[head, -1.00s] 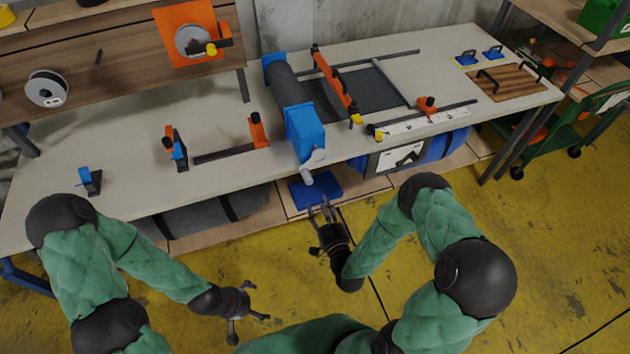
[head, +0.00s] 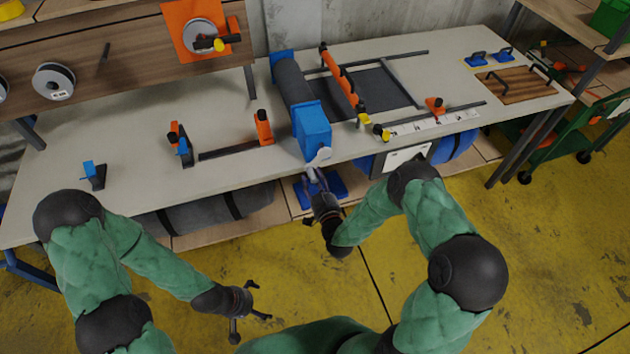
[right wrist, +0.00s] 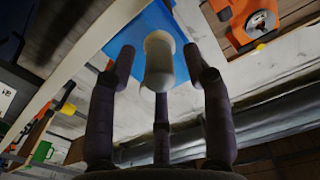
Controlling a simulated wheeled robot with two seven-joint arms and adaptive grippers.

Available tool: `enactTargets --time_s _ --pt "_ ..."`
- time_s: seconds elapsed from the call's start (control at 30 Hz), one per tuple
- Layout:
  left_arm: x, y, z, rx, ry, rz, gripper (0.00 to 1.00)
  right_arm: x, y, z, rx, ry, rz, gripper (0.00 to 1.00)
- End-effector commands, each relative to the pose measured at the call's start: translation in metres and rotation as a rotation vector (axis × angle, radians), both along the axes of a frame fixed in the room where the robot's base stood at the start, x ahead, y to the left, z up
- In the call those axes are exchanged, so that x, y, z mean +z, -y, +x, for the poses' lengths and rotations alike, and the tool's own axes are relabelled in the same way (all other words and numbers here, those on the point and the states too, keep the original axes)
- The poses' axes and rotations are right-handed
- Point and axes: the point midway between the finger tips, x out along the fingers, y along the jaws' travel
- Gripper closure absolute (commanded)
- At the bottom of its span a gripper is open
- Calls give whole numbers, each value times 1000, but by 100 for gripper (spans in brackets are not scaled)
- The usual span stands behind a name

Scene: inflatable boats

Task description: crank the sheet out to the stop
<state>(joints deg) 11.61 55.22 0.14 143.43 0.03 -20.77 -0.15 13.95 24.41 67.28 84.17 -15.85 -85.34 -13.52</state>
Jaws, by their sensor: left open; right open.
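The grey roll (head: 292,82) sits across the bench between blue end housings, with the near blue housing (head: 312,128) at the bench's front edge. A pale crank arm (head: 322,156) is on its front. My right gripper (head: 315,182) is open, just below and in front of the crank. In the right wrist view the pale crank handle (right wrist: 158,58) lies between the spread fingers, with no clear grip on it. The dark sheet (head: 375,90) lies flat right of the roll, beyond an orange crossbar (head: 342,76). My left gripper (head: 246,302) is open and empty above the floor.
A white scale strip (head: 425,122) and a rail with an orange stop (head: 435,106) lie right of the roll. A blue pad (head: 335,187) and rolled material (head: 190,214) are under the bench. The floor before it is clear.

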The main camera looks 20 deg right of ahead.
Motion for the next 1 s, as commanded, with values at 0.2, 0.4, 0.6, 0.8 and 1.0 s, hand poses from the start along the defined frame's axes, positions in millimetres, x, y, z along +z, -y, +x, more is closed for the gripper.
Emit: enactTargets --time_s 0.2,0.4,0.6,0.8,1.0 --pt "0 0 0 0 0 0 0 0 0 0 0 0 0 89" --pt "0 0 0 0 0 0 0 0 0 0 0 1 1 100" --pt "0 0 0 0 0 0 0 6 -5 0 0 -1 93 100" --pt "-1 0 0 0 0 0 0 14 -10 0 0 -6 222 100" --pt "-1 0 0 0 0 0 0 16 -11 0 1 -5 251 100"
